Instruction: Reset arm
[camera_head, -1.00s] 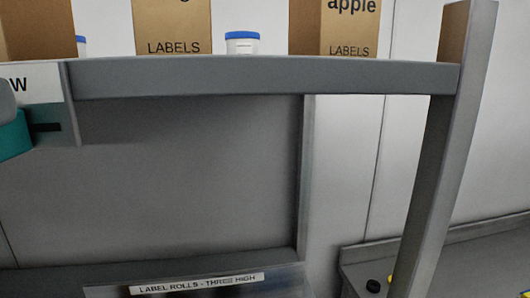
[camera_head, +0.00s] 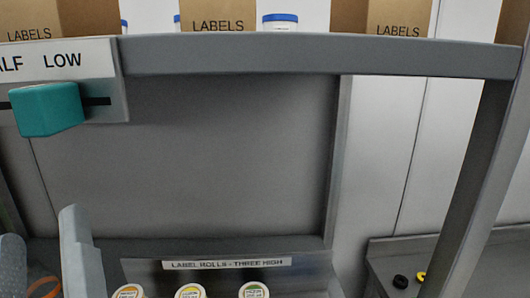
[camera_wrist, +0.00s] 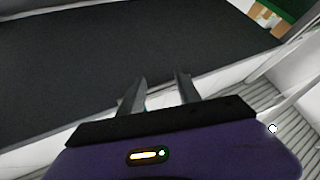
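My gripper (camera_wrist: 162,80) shows in the wrist camera view, its two grey fingers apart with nothing held between them. Beyond the fingers lies a wide dark flat surface (camera_wrist: 110,50) with a pale edge. I cannot tell whether the fingertips touch anything. My gripper cannot be made out for certain in the head view.
In the head view, a teal slider (camera_head: 47,108) sits on a panel marked LOW. A grey shelf (camera_head: 300,57) bears label boxes (camera_head: 218,17) and a blue-lidded tub (camera_head: 280,22). Below, label rolls (camera_head: 190,291) stand by a labelled ledge. A grey post (camera_head: 490,160) rises at right.

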